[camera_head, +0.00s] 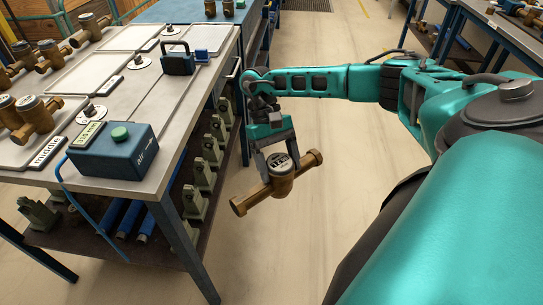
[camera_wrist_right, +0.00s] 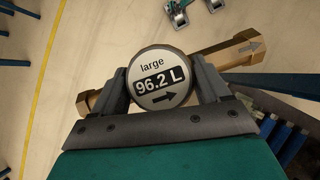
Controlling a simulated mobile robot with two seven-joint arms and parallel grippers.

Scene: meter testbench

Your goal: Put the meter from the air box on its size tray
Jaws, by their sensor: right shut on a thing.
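My right gripper (camera_head: 279,161) is shut on a brass meter (camera_head: 281,182), off the right side of the bench and above the floor. The meter's pipe body is tilted across the jaws. In the right wrist view, its round dial (camera_wrist_right: 162,80) reads "large", "96.2 L", with an arrow. The blue air box (camera_head: 100,160), with a green button, stands at the bench's near corner, with no meter on it. The nearest tray (camera_head: 62,112) is labelled "middle" and holds brass meters. Two more pale trays (camera_head: 88,75) (camera_head: 130,38) lie behind; their labels are unreadable. My left gripper is out of view.
The metal bench (camera_head: 160,110) has a small dark-blue device (camera_head: 178,62) near its right edge. Green clamp-like stands (camera_head: 205,178) line the lower shelf. A blue hose (camera_head: 75,210) hangs at the front. The floor (camera_head: 330,130) right of the bench is clear.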

